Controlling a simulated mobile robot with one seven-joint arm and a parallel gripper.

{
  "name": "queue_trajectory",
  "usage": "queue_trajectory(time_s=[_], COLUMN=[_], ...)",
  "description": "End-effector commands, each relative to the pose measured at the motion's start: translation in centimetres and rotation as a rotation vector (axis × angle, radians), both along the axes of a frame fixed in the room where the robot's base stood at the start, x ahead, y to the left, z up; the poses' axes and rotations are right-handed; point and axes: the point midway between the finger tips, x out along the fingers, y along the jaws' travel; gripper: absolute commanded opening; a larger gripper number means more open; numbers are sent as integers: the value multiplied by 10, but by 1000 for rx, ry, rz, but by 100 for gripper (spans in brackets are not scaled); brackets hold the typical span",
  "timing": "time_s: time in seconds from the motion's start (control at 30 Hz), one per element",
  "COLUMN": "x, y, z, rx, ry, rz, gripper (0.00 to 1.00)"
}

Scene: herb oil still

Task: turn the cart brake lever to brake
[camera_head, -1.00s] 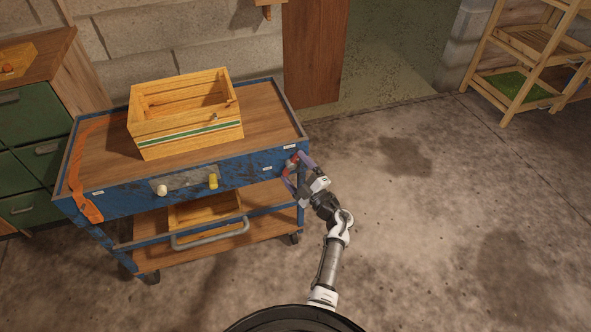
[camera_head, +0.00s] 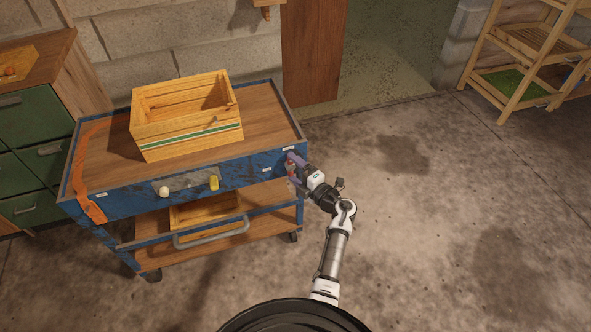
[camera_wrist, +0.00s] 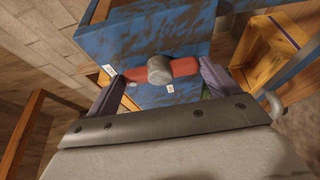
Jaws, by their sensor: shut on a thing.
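The cart brake lever is a red bar with a round grey hub on the blue end of the cart; it shows best in the wrist view (camera_wrist: 186,67). The bar lies nearly across that picture. My gripper (camera_head: 293,166) is at the cart's front right corner. Its purple fingers (camera_wrist: 160,80) stand at the two ends of the red bar and are shut on it. Small white labels (camera_wrist: 170,89) sit on the blue panel near the hub. In the head view the lever is mostly hidden by the fingers.
The blue cart (camera_head: 240,172) carries a wooden crate (camera_head: 185,148) on top, an orange strap (camera_head: 86,175) and knobs on its front. A grey pull bar (camera_head: 212,235) juts out low. A green drawer cabinet (camera_head: 28,168) stands left. The concrete floor right is clear.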

Motion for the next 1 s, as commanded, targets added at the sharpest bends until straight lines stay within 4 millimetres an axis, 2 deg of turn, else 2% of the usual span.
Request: queue_trajectory(time_s=[0.37,0.4,0.47,0.77,0.87,1.0], x=[-1,-1,-1,-3,-11,-32], y=[1,1,0,-2,-10,-29], z=[-2,-2,-2,-1,-1,-2], rx=[-8,-7,-7,-6,-6,-4], ry=[0,1,1,-1,-2,-1], rz=[2,2,2,-1,-4,-6], gripper=[64,91,99,100,100,100])
